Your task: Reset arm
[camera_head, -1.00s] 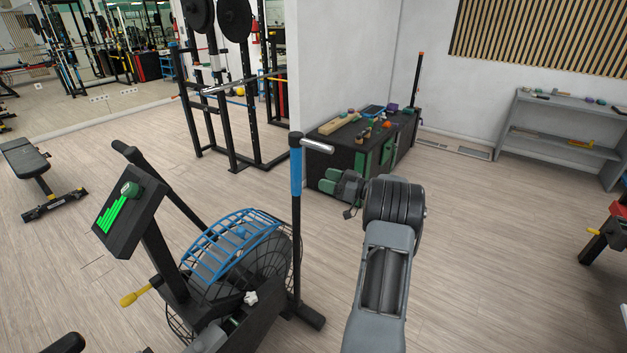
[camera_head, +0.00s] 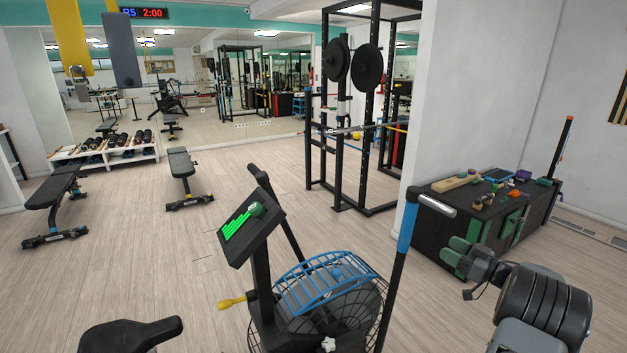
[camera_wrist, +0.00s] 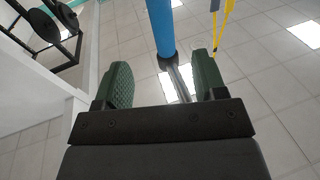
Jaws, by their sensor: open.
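My gripper (camera_head: 457,252) is at the lower right in the head view, with green pads on its fingers. In the wrist view my gripper (camera_wrist: 163,82) shows its two green textured fingers apart, with nothing held between them. A blue-sleeved upright handle (camera_wrist: 161,28) of the exercise bike shows just beyond the fingers in the wrist view. I cannot tell whether it touches them. In the head view this blue handle (camera_head: 408,228) stands to the left of my gripper.
The exercise bike (camera_head: 330,284) with a wire-caged wheel fills the lower middle. A dark box (camera_head: 440,212) with small items on top stands behind my gripper. A squat rack (camera_head: 338,150) and benches (camera_head: 182,166) stand farther back. Open floor (camera_head: 120,260) lies at left.

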